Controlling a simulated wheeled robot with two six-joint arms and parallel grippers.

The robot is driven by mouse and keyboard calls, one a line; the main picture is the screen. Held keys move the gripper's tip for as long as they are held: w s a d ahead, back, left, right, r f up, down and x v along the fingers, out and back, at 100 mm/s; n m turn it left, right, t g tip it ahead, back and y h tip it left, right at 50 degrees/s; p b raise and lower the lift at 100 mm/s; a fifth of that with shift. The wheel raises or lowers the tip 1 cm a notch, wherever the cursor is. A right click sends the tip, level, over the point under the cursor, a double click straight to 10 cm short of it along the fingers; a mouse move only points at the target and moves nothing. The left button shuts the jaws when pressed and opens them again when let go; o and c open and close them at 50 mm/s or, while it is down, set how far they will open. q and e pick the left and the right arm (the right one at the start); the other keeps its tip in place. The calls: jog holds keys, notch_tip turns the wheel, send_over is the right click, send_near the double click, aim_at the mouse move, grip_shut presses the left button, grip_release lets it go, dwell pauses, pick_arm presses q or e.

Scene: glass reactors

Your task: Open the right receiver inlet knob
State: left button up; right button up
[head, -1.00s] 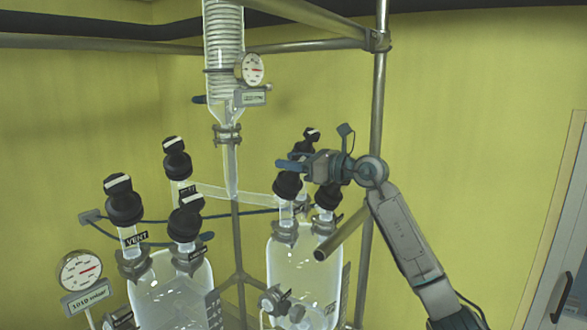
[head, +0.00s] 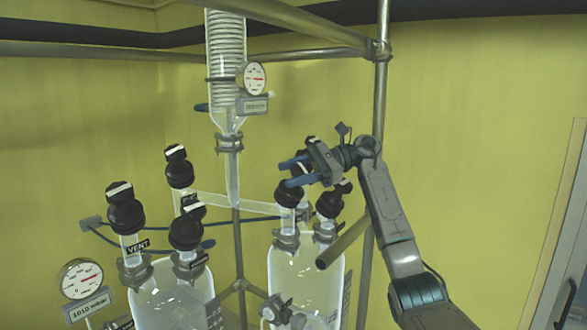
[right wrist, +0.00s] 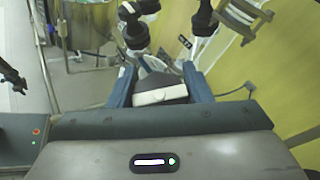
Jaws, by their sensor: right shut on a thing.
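The right receiver (head: 305,275) is a clear glass vessel with several black knobs on its necks. One black knob (head: 288,194) tops its left front neck; another black knob (head: 331,200) stands to the right of it. My right gripper (head: 288,172) reaches over the left front knob from the right, its blue fingers pointing left. In the right wrist view a black knob with a white bar (right wrist: 160,96) sits between the two fingers, and the gripper is shut on it. I cannot read the label of this knob.
The left receiver (head: 172,295) has several black knobs and a VENT label (head: 137,245). A pressure gauge (head: 82,278) stands at the lower left. A glass coil condenser (head: 226,60) hangs above. A metal post (head: 382,80) and a cut tube (head: 343,243) are close to my right arm.

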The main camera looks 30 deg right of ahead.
jog(key=shift+s+n+g+p, duration=0.1)
jog(key=shift+n+g+p, duration=0.25)
jog(key=shift+n+g, duration=0.75)
jog(key=shift+f+h, duration=0.1)
jog(key=shift+h, duration=0.2)
jog(key=o, duration=1)
